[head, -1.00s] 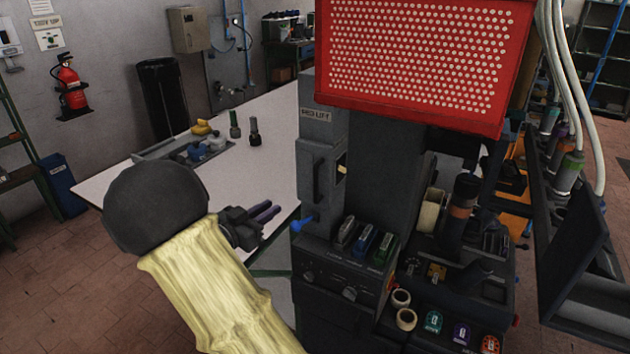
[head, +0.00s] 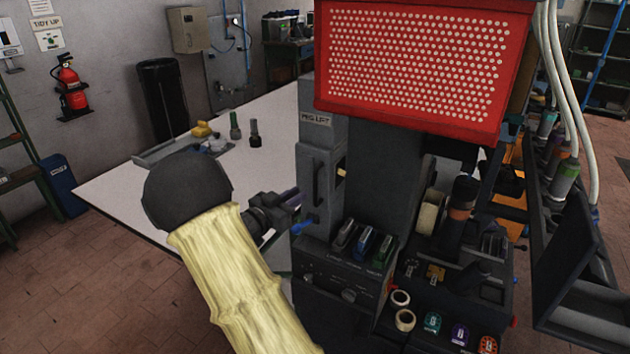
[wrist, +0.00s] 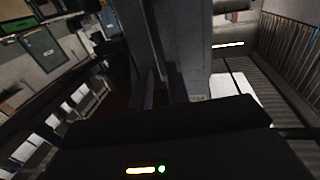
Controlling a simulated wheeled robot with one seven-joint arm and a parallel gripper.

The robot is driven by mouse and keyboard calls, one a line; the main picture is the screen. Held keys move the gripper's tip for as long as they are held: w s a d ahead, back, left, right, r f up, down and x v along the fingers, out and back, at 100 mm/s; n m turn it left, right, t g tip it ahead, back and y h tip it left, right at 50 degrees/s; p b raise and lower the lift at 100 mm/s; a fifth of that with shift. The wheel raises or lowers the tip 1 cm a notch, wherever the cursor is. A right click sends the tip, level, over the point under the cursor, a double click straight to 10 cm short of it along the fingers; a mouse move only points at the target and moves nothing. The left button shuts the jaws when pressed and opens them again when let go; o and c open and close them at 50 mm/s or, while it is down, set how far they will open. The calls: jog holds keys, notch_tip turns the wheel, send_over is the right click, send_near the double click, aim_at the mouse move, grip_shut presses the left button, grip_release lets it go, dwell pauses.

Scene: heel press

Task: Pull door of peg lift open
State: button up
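The peg lift (head: 317,119) is a tall grey housing with its name plate at the top, below and left of the red perforated panel. Its narrow grey door (head: 330,204) faces left-front and looks shut. A dark upright handle (head: 318,180) is on the door. My gripper (head: 296,196) is just left of the handle, its dark fingers pointing at it. In the wrist view the two fingers (wrist: 161,76) stand apart in front of a grey upright surface. I cannot tell whether the tips touch the handle.
A blue knob (head: 304,228) sticks out below the door. A control panel (head: 340,275) with knobs and coloured switches lies below. A white table (head: 120,190) stands behind my arm, with a tray and small parts. The red panel (head: 420,65) overhangs the machine.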

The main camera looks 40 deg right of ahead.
aim_at(314, 184)
jog(key=d, duration=0.2)
jog(key=w+d+p, duration=0.1)
jog(key=d, duration=0.5)
jog(key=shift+w, duration=0.3)
jog(key=shift+c, duration=0.3)
grip_shut()
